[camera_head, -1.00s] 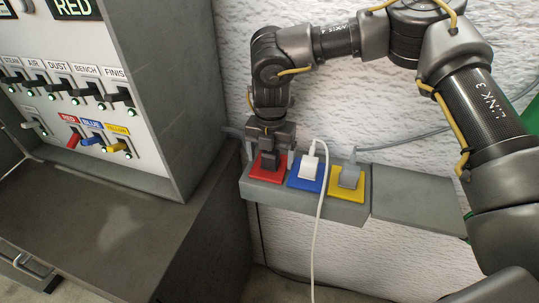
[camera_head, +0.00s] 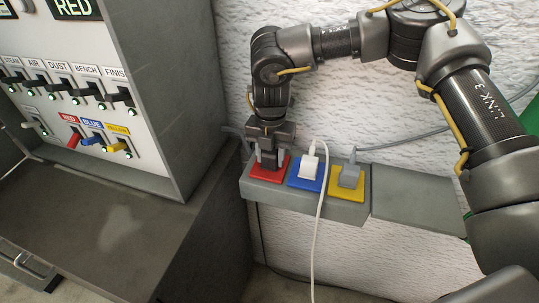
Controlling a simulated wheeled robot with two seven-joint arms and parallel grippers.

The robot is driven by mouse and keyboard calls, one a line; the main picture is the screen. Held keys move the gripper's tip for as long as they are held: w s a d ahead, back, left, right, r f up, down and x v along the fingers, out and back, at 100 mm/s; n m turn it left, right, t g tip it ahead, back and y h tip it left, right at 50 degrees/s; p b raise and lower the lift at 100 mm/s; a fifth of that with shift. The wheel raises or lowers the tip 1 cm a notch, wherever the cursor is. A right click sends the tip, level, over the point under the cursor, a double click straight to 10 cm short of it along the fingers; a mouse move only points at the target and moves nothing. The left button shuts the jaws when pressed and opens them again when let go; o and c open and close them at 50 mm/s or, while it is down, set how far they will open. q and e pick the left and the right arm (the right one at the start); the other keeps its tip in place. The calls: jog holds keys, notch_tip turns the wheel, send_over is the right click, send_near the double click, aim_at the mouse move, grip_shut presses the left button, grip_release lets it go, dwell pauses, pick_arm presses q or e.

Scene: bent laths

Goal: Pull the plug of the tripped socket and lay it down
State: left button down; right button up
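The power strip (camera_head: 335,207) on the wall has a red socket (camera_head: 257,176), a blue socket (camera_head: 304,186) and a yellow socket (camera_head: 347,196). A dark plug (camera_head: 269,161) sits upright in the red socket. My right gripper (camera_head: 270,157) points down over it, its pale fingers close against both sides of the plug. A white plug (camera_head: 310,168) with a white cord is in the blue socket. A grey plug (camera_head: 349,176) is in the yellow socket. A panel sign (camera_head: 75,8) reads RED. My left gripper is out of view.
The grey cabinet (camera_head: 165,90) at left carries several labelled switches, with red, blue and yellow levers (camera_head: 93,139) below. A bare grey shelf (camera_head: 415,205) is right of the strip. A dark worktop (camera_head: 90,215) lies below the cabinet, clear.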

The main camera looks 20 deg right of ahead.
grip_shut()
jog(key=shift+r, duration=0.15)
jog(key=shift+r+p, duration=2.15)
jog(key=shift+r, duration=0.75)
